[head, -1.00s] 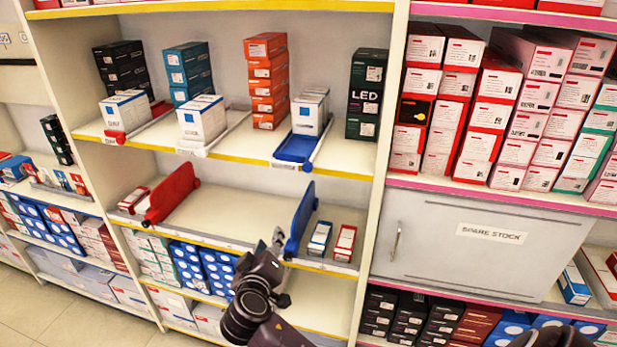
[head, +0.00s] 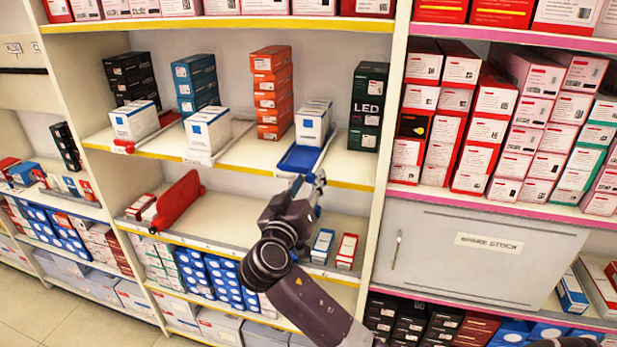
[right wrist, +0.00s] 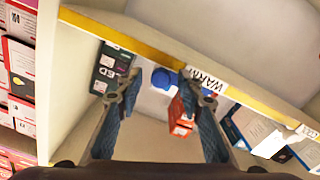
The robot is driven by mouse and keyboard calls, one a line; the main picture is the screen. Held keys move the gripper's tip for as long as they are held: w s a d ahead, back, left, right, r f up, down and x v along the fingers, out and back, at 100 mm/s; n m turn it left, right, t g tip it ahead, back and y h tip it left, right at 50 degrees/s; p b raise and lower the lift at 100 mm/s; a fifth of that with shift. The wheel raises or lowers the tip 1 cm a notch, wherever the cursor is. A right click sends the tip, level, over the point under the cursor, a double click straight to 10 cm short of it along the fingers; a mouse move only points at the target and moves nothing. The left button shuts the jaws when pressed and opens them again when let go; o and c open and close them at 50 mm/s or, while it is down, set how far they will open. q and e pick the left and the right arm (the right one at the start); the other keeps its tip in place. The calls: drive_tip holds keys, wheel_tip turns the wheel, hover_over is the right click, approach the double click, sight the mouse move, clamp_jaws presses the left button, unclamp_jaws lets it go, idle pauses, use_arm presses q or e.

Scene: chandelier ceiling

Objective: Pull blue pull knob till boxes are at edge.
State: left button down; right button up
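A blue pull tray (head: 300,160) lies on the upper shelf at the right, with white-and-blue boxes (head: 313,123) standing on it. Its front end is by the shelf's yellow edge, partly hidden by my right gripper (head: 308,182). In the right wrist view, a blue knob (right wrist: 163,79) shows beyond the fingertips of my open right gripper (right wrist: 160,80), roughly between them at the shelf edge. I cannot tell whether the fingers touch it; nothing is visibly clamped. My left gripper is not in view.
Orange boxes (head: 271,92) and dark green LED boxes (head: 367,106) flank the tray. A red divider (head: 178,202) and small boxes (head: 347,250) stand on the shelf below. A grey "SPARE STOCK" door (head: 470,250) is to the right.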

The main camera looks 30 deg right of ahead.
drive_tip(key=shift+w+d, duration=0.1)
clamp_jaws()
drive_tip(key=shift+f, duration=0.1)
idle(0.3)
